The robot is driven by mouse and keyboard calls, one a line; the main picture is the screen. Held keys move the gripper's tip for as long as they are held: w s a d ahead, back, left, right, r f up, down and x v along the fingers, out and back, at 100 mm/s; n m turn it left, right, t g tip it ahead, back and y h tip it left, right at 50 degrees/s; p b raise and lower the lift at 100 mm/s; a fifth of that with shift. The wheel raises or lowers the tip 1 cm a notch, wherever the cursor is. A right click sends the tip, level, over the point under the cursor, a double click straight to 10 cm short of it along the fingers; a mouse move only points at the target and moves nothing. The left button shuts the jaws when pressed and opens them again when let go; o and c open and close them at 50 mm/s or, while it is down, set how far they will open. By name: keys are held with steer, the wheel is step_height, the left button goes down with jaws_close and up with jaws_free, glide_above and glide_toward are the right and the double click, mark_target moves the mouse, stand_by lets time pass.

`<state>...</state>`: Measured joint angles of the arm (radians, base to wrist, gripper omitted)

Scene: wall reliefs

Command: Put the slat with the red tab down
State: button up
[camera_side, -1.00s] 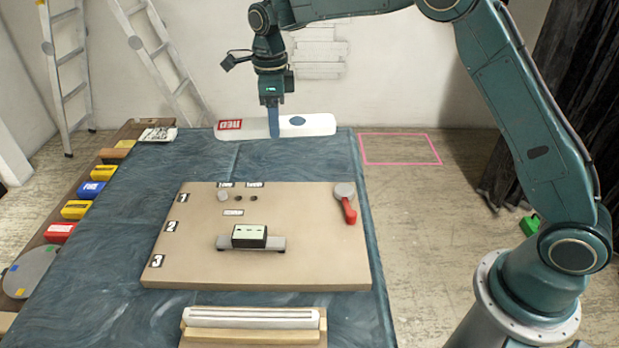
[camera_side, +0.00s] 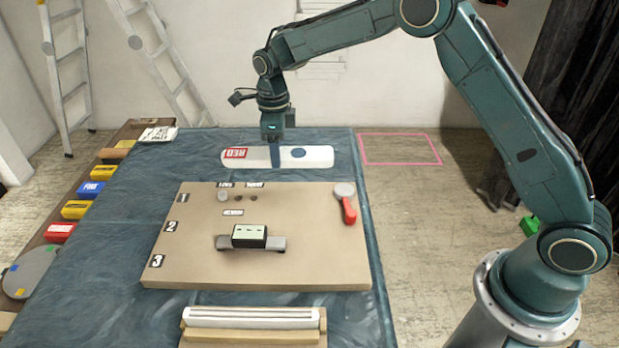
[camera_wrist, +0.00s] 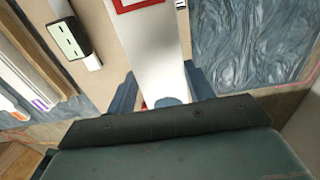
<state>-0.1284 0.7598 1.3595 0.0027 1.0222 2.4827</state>
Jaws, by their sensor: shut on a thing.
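The white slat (camera_side: 308,160) with a red tab (camera_side: 236,153) at its left end lies level across the far part of the blue table. A blue oval mark shows on its right part. My gripper (camera_side: 275,158) points down and is shut on the slat near its middle. I cannot tell from the side view whether the slat touches the table. In the wrist view the slat (camera_wrist: 155,55) runs away between the two fingers of my gripper (camera_wrist: 165,95), with the red-edged tab (camera_wrist: 135,3) at the top.
A tan board (camera_side: 200,260) with a green-topped block (camera_side: 249,236) and a red-handled lever (camera_side: 348,208) lies in front of the slat. A wooden holder (camera_side: 250,335) with white slats is at the near edge. Coloured boxes (camera_side: 90,189) line the left shelf. A pink outline (camera_side: 400,150) marks the floor.

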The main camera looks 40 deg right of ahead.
glide_above(281, 198)
step_height(281, 198, down, 8)
steer(key=shift+a+r, duration=0.1)
steer(key=shift+r, duration=0.1)
steer(key=shift+f, duration=0.1)
steer(key=shift+f, duration=2)
steer(key=shift+f, duration=0.1)
steer(key=o, duration=1.2)
steer(key=shift+c, duration=0.2)
step_height(281, 198, up, 12)
steer(key=shift+f, duration=0.25)
steer(key=shift+r, duration=0.35)
